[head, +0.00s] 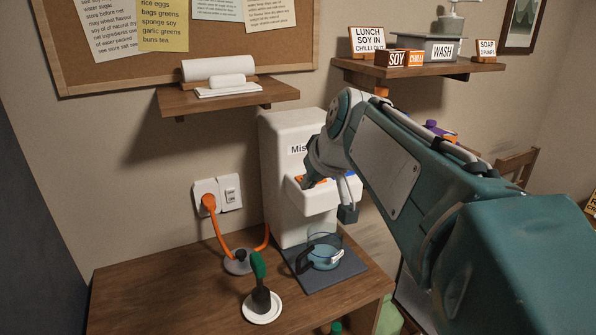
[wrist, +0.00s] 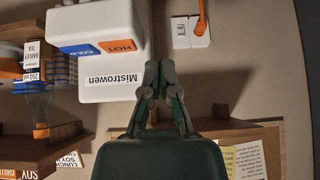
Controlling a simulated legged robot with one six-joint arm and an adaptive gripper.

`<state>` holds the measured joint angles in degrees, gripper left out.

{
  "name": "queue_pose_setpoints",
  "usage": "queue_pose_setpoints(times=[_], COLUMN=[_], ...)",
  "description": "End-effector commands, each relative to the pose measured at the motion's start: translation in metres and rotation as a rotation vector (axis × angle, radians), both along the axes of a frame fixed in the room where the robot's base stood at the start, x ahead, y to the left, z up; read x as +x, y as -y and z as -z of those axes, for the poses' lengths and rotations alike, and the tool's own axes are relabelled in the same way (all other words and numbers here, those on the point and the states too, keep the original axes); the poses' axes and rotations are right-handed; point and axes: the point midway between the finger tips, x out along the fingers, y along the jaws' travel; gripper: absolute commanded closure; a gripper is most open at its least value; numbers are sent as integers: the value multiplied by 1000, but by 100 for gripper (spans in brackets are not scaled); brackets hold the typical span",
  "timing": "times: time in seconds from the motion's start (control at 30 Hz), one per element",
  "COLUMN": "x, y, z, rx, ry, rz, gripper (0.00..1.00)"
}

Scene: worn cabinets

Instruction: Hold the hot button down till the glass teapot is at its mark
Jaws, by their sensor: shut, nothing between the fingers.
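The white dispenser (head: 285,215) labelled "Mistrowen" stands on the wooden counter; it also shows upside down in the wrist view (wrist: 105,75). Its orange HOT button (wrist: 118,45) sits beside the blue COLD button (wrist: 79,49). My gripper (head: 309,183) is shut and empty, its tips over the orange button in the head view and partly covering it. In the wrist view the fingertips (wrist: 159,68) appear beside the button; contact is unclear. The glass teapot (head: 325,250), with a dark handle, stands below the spout on a dark mat. Its bottom looks bluish; the fill level against a mark is unclear.
A green-handled brush (head: 258,285) stands on a white dish at the counter front. An orange cord (head: 223,235) runs from the wall socket behind a small grey-and-black object. Shelves (head: 228,97) hang above left and right. The counter's left part is clear.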

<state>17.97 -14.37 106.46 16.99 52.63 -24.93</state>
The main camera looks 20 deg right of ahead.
Motion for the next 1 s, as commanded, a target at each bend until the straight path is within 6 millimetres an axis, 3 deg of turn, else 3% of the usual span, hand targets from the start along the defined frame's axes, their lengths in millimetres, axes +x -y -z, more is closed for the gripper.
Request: queue_pose_setpoints(times=[0.1, 0.33, 0.77, 1.0], x=[33, 68, 73, 91], y=[33, 74, 80, 79], z=[-18, -37, -40, -21], rx=[-7, -24, -29, -28], ry=[42, 103, 114, 110], rz=[3, -5, -8, -9], gripper=[100, 100, 100, 100])
